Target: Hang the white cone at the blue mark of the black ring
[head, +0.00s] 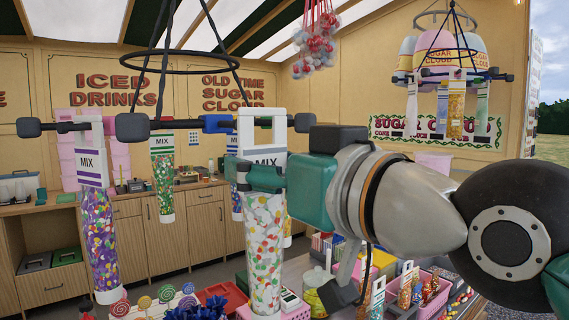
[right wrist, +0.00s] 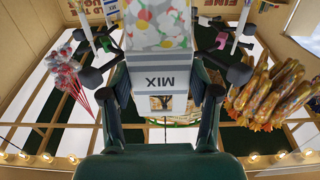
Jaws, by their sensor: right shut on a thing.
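The white cone (head: 266,230) is a clear tapered bag of mixed sweets with a white MIX header and a white hook on top. My right gripper (head: 262,177) is shut on its header; the cone hangs upright. In the right wrist view the cone's header (right wrist: 167,78) lies between my two fingers. The black ring (head: 165,60) hangs at left on dark cords, with knob-ended pegs below it. The blue mark (head: 217,124) is on a peg just left of the cone's hook. I cannot tell whether the hook is around the peg. My left gripper is not in view.
A purple-banded cone (head: 97,235) hangs at the left, a green-banded one (head: 163,175) farther back. Another carousel (head: 455,75) with cones hangs at the right. A counter with sweets, lollipops and a pink basket (head: 433,303) lies below.

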